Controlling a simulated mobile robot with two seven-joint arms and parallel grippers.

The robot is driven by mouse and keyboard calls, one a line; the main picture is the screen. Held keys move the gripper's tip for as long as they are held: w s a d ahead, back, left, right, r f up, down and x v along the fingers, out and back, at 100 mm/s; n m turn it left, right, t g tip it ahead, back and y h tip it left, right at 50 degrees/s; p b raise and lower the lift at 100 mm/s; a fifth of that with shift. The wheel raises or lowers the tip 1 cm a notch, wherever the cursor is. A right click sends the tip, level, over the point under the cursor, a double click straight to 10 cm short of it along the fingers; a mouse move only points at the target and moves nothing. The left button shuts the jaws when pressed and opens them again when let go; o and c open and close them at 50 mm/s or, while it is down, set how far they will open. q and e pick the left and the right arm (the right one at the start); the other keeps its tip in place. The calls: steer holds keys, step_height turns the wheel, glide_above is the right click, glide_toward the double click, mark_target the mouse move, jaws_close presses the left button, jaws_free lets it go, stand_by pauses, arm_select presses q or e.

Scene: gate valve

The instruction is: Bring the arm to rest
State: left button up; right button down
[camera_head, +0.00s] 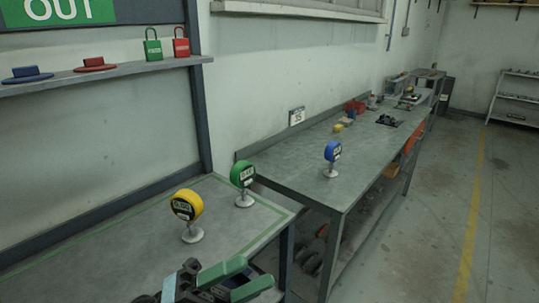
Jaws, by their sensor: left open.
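My left gripper (237,281) shows at the bottom centre of the head view, with two green fingers apart and nothing visible between them. It is over or beside the front right part of the near grey table (95,262); I cannot tell its height. The rest of this arm is mostly cut off by the lower edge. My right gripper is not in view. No gate valve can be made out.
A yellow gauge (187,205) and a green gauge (242,174) stand on the near table, beyond the gripper. A blue gauge (332,151) stands on the long bench (285,163). A wall shelf (120,70) holds padlocks. Floor (420,240) at right is clear.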

arm_select(q)
steer(key=a+f+n+t+y, duration=0.4)
steer(key=f+n+t+y, duration=0.15)
steer(key=f+n, duration=0.3)
steer(key=w+a+f+n+t+y, duration=0.1)
steer(key=a+f+n+t+y, duration=0.25)
steer(key=f+n+y, duration=0.4)
steer(key=a+f+n+t+y, duration=0.3)
steer(key=f+n+t+y, duration=0.15)
steer(key=f+n, duration=0.6)
steer(key=s+a+f+n+g+y, duration=0.2)
steer(key=s+a+f+n+g, duration=0.1)
steer(key=s+f, duration=0.5)
steer(key=s+a+f+n+g+y, duration=0.2)
steer(key=s+a+f+n+g, duration=0.1)
steer(key=s+f, duration=0.5)
steer(key=shift+s+f+n+g+y, duration=0.3)
steer(key=shift+s+n+g, duration=0.35)
steer(key=shift+n, duration=0.5)
steer(key=shift+a+r, duration=0.1)
